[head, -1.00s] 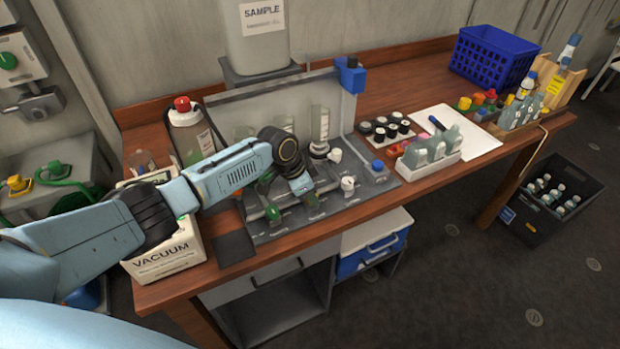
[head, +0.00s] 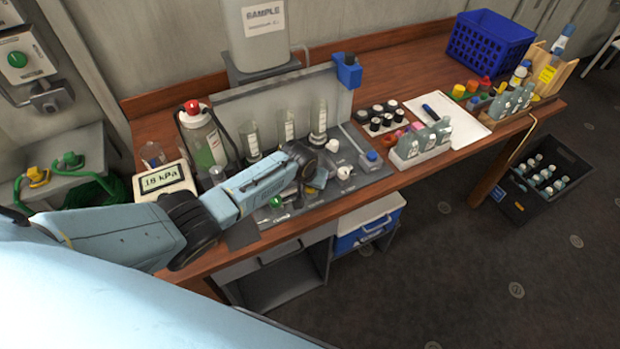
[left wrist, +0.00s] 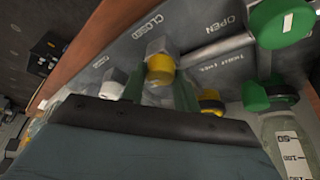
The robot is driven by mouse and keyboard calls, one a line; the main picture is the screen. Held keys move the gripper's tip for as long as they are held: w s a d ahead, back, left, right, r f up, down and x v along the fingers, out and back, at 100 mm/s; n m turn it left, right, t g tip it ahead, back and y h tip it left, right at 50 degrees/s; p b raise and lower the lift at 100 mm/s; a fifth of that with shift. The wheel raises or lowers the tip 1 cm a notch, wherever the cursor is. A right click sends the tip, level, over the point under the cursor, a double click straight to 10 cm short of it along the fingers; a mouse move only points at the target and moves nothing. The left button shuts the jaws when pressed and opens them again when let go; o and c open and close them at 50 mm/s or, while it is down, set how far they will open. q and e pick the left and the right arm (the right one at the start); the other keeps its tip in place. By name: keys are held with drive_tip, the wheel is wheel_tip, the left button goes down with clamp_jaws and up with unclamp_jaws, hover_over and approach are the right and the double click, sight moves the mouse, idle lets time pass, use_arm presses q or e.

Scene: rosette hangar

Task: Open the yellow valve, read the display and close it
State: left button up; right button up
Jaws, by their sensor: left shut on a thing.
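The yellow valve (left wrist: 160,70) sits on the grey panel in the left wrist view, between the fingers of my left gripper (left wrist: 160,90). The fingers are shut on it. The printed words CLOSED and OPEN show on the panel nearby. In the head view the left gripper (head: 313,188) is at the front right part of the panel, and my arm hides most of the valve. The display (head: 162,179) on the cream vacuum box is lit and reads about 18 kPa; the digits are small. My right gripper is not in view.
A green knob (head: 275,202) is left of the gripper and white knobs (head: 333,145) are to its right. Glass cylinders (head: 318,117) stand behind. A red-capped bottle (head: 200,135) stands at the left. A vial rack (head: 420,145) and blue crate (head: 487,40) are further right.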

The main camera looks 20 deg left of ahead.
use_arm(q)
drive_tip(key=shift+n, duration=0.6)
drive_tip(key=o, duration=1)
drive_tip(key=shift+c, duration=0.2)
drive_tip(key=shift+s+r+p, duration=0.25)
drive_tip(key=shift+r+p, duration=0.25)
drive_tip(key=v, duration=1.2)
drive_tip(key=shift+d+p, duration=0.25)
drive_tip(key=shift+p, duration=0.15)
drive_tip(key=shift+s, duration=0.15)
